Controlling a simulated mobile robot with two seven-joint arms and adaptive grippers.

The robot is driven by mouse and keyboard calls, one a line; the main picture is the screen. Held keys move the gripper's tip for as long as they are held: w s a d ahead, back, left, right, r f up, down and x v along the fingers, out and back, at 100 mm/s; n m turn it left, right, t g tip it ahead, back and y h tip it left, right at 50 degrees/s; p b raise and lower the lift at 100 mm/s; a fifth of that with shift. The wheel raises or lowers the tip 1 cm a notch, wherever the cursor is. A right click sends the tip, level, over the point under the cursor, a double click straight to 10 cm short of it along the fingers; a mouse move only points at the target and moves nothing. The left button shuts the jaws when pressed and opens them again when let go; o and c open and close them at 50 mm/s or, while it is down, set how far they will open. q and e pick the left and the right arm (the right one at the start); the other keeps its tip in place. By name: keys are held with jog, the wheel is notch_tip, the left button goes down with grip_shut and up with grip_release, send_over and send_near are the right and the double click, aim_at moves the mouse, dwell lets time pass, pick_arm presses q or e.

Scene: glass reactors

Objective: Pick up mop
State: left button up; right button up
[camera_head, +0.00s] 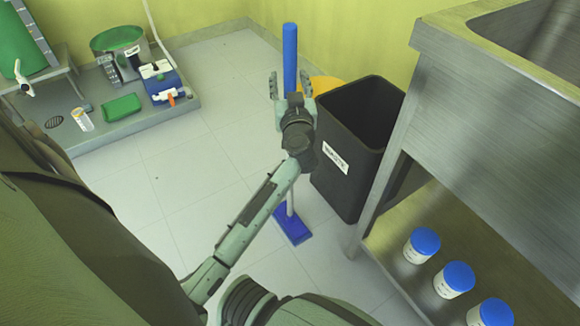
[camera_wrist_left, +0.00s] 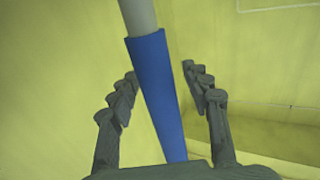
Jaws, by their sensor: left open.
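The mop stands upright on the floor, with a blue handle grip (camera_head: 290,58) at the top, a pale pole and a flat blue head (camera_head: 292,226) below. My left gripper (camera_head: 292,84) is at the blue grip, one finger showing on each side of it. In the left wrist view, the blue grip (camera_wrist_left: 156,92) and pale pole (camera_wrist_left: 138,15) run between the two open fingers of my left gripper (camera_wrist_left: 160,90), with gaps on both sides. My left wrist and forearm hide the middle of the mop in the head view. My right gripper is not in view.
A dark waste bin (camera_head: 345,150) stands just right of the mop, with a yellow object (camera_head: 326,84) behind it. A steel sink table (camera_head: 480,110) fills the right, with blue-lidded jars (camera_head: 422,246) on its lower shelf. Tiled floor (camera_head: 190,160) is clear to the left.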

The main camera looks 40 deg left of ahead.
pick_arm(q)
jog(key=shift+x, duration=1)
grip_shut()
jog(key=shift+r, duration=0.15)
